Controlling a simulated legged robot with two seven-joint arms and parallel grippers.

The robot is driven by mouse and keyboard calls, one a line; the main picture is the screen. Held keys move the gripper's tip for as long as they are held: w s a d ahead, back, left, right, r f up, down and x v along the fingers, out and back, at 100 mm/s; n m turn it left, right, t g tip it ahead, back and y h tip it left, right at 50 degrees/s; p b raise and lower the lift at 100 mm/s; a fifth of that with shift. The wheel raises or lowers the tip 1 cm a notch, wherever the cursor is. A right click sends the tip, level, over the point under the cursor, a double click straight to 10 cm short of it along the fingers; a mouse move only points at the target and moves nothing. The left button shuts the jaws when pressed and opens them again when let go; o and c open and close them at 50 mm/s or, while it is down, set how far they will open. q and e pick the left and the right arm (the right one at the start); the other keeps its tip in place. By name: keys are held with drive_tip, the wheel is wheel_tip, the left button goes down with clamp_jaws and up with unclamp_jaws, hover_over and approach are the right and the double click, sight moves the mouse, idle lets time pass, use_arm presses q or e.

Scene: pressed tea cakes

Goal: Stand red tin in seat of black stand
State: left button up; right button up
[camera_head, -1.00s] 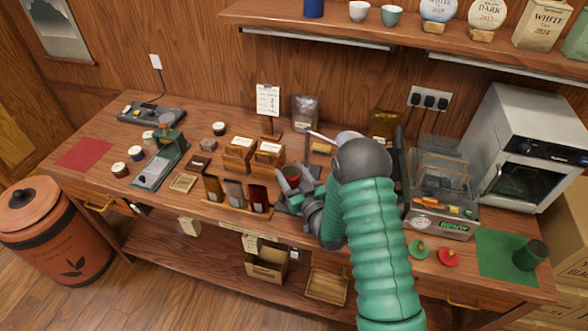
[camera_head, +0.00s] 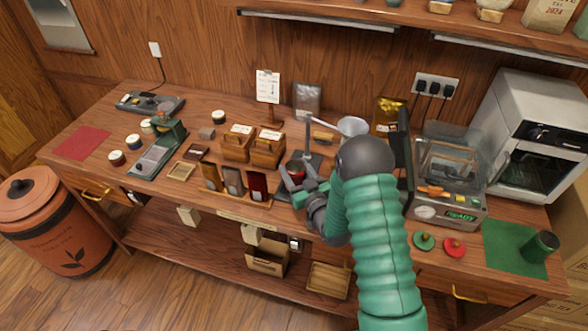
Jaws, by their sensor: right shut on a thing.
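A black stand (camera_head: 308,131) with a thin dark post and a dark base is just behind and right of the tin. My gripper and forearm partly cover the base, so its seat is not clear. I cannot tell whether the tin touches the stand. My left gripper is not in view.
Tan boxes (camera_head: 236,145) and a row of packets (camera_head: 233,181) stand close left of the gripper. A white scoop (camera_head: 352,126) is behind my arm. A machine (camera_head: 449,183) stands to the right. Some bare wood shows at the table's left.

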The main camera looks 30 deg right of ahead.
drive_tip(key=shift+s+d+f, duration=0.15)
drive_tip(key=shift+f, duration=0.05)
drive_tip(key=o, duration=1.5)
drive_tip(key=shift+s, duration=0.1)
